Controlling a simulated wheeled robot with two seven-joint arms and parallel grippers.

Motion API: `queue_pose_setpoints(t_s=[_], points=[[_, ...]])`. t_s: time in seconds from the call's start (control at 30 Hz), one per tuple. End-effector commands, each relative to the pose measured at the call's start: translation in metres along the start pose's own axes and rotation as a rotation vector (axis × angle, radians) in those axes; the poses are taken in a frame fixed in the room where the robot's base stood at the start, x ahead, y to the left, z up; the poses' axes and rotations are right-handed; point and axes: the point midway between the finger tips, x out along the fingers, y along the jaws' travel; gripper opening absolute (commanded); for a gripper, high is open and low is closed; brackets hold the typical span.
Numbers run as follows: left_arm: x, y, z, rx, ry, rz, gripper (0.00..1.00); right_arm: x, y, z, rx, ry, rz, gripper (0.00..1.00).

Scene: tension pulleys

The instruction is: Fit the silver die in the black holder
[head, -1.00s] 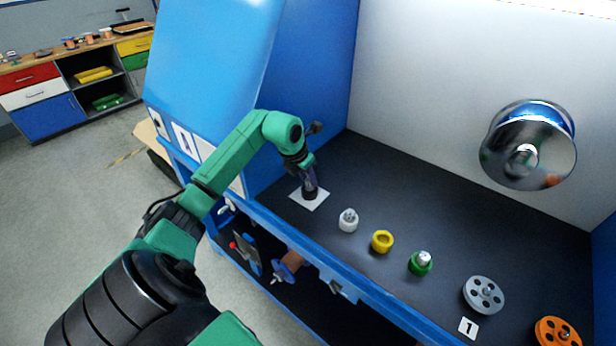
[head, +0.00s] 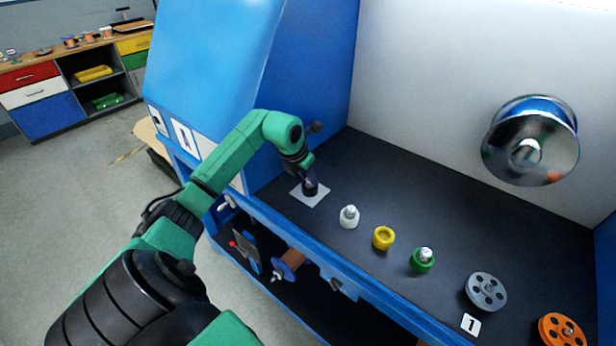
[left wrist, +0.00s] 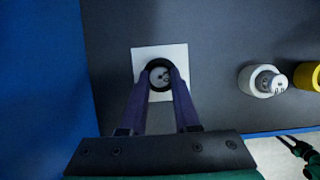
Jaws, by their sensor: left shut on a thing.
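The black holder (head: 310,190) stands on a white square near the left end of the dark shelf, mostly hidden by my gripper in the head view. In the left wrist view its dark ring (left wrist: 160,60) surrounds the round top of the silver die (left wrist: 160,77). My left gripper (left wrist: 161,76) points down over it, its purple fingers closed on opposite sides of the die. The die looks in line with the ring; how deep it sits I cannot tell. My right gripper is not in view.
A white holder with a silver die (head: 349,216), a yellow holder (head: 384,238) and a green holder with a die (head: 423,260) stand to the right. Grey (head: 486,291) and orange (head: 562,331) pulleys lie beyond. The blue wall (head: 310,80) is close on the left.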

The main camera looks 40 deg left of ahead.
Motion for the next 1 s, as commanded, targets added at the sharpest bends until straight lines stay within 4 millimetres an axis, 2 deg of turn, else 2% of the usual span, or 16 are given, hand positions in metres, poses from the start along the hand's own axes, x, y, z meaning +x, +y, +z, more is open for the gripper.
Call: queue_pose_setpoints(t_s=[0.17, 0.2, 0.27, 0.3, 0.77, 0.87, 1.0], points=[[0.005, -0.002, -0.006, 0.001, 0.019, -0.004, 0.0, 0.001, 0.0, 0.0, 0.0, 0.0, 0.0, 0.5], [0.005, -0.002, -0.006, 0.001, 0.02, -0.004, 0.34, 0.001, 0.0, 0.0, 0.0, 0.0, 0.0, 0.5], [0.006, -0.002, -0.006, 0.001, 0.02, -0.004, 0.57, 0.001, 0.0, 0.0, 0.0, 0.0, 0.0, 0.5], [0.005, -0.002, -0.006, 0.001, 0.019, -0.003, 0.65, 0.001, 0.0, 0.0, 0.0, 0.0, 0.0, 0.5], [0.001, 0.0, -0.003, 0.0, 0.01, -0.001, 0.65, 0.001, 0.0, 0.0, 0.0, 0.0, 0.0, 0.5], [-0.008, 0.001, -0.003, 0.001, 0.008, 0.001, 0.65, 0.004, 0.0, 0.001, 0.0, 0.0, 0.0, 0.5], [-0.035, 0.001, -0.003, 0.003, 0.006, 0.005, 0.65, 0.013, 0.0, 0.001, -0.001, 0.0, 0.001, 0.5]])
